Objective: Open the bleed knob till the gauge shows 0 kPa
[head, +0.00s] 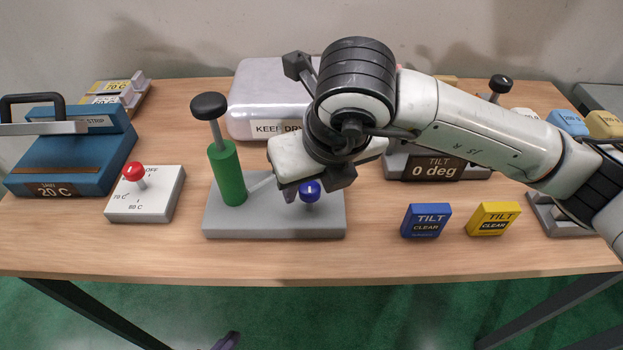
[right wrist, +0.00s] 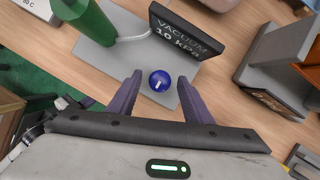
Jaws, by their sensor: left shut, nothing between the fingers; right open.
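The blue bleed knob (head: 310,191) stands on a grey base plate (head: 270,222), with a white mark on its top. It also shows in the right wrist view (right wrist: 159,81). The gauge (right wrist: 186,32) reads "VACUUM 10 kPa" in the right wrist view; in the head view my right arm hides it. A green pump cylinder (head: 228,172) with a black-knobbed handle stands on the same plate. My right gripper (head: 300,193) is open, its purple fingers on both sides of the knob, with gaps visible. My left gripper (head: 228,341) shows only as a shut purple tip at the bottom edge.
A white switch box (head: 147,207) with a red knob and a blue press (head: 75,160) reading 20 C stand left. A pale "KEEP DRY" case (head: 270,85) stands behind. The front table strip is clear.

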